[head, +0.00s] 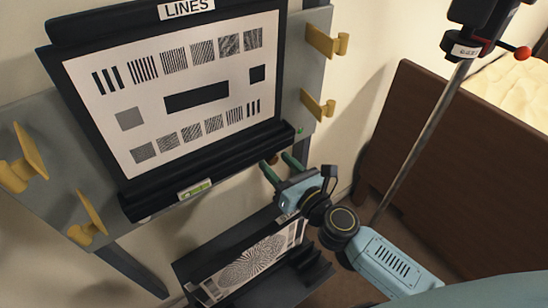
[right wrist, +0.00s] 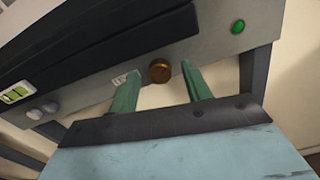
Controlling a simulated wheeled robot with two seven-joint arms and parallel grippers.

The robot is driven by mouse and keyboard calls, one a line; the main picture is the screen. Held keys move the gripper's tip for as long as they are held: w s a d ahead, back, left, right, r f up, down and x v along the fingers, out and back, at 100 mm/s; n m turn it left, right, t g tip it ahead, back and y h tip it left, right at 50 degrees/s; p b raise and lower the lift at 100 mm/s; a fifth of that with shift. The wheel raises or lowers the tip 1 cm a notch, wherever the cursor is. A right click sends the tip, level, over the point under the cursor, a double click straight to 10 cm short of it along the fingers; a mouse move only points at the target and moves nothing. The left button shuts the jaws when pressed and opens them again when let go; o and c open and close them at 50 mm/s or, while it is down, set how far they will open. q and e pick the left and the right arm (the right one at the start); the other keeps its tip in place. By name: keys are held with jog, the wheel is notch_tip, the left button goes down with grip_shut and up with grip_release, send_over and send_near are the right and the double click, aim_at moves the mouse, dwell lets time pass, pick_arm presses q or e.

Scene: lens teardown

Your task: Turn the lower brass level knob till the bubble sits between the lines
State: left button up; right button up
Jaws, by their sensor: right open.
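The brass level knob (right wrist: 159,71) sticks out from the grey lower edge of the chart board. In the head view only a little of it (head: 272,160) shows, near my green fingertips. My right gripper (head: 279,164) is open. In the right wrist view its two fingers stand to the left and right of the knob, with a gap on both sides. The level vial (head: 196,189) sits on the board's lower edge, left of the knob, and shows yellow-green in the right wrist view (right wrist: 16,94). Its bubble is too small to place against the lines. My left gripper is out of view.
The board holds a test chart (head: 175,85) marked LINES. Yellow clamps (head: 319,105) sit at its sides. A green button (right wrist: 238,26) is right of the knob. A second patterned chart (head: 253,262) lies below my right gripper. A brown panel (head: 470,165) stands at right.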

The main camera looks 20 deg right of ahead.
jog(key=shift+x, duration=1)
jog(key=c, duration=1)
